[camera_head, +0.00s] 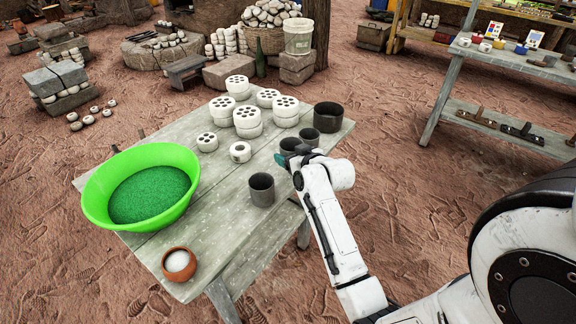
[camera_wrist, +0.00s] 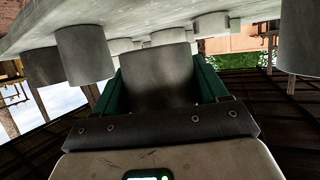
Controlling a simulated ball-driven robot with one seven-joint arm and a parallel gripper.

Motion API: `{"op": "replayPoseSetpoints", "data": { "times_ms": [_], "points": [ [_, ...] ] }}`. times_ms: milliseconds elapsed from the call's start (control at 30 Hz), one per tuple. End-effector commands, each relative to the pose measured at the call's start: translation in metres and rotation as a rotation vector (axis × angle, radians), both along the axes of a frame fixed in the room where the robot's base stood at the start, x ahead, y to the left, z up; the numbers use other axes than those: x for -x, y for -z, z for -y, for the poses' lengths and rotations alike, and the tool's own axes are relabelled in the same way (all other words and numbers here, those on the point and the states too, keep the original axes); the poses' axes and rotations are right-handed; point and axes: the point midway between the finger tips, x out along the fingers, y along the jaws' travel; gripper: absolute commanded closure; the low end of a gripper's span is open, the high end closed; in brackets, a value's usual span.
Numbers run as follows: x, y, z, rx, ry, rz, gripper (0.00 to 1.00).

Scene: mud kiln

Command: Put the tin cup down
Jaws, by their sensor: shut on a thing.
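The tin cup (camera_wrist: 158,78) is dark grey and sits between the green fingers of my gripper (camera_wrist: 160,88) in the wrist view, which shows the scene upside down. In the head view my gripper (camera_head: 284,159) is over the right part of the wooden table (camera_head: 222,226), shut on the cup (camera_head: 291,144), which is partly hidden by the gripper. I cannot tell whether its base touches the tabletop. Other tin cups stand close by: one (camera_head: 309,137) just behind, a wider one (camera_head: 329,117) farther back, and one (camera_head: 262,190) in front.
White perforated briquettes (camera_head: 247,118) stand in stacks at the table's back, with a small one-holed piece (camera_head: 240,152) nearer. A green basin (camera_head: 143,187) of green grains fills the left end. A clay bowl (camera_head: 179,263) sits at the front corner. Bare tabletop lies between basin and front cup.

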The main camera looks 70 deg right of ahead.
Motion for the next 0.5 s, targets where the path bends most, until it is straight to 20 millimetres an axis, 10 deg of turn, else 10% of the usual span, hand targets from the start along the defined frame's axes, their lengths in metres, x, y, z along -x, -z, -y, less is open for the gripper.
{"op": "replayPoseSetpoints", "data": {
  "times_ms": [500],
  "points": [
    [-0.011,0.044,0.002,0.001,0.001,-0.001,0.62]
  ]
}}
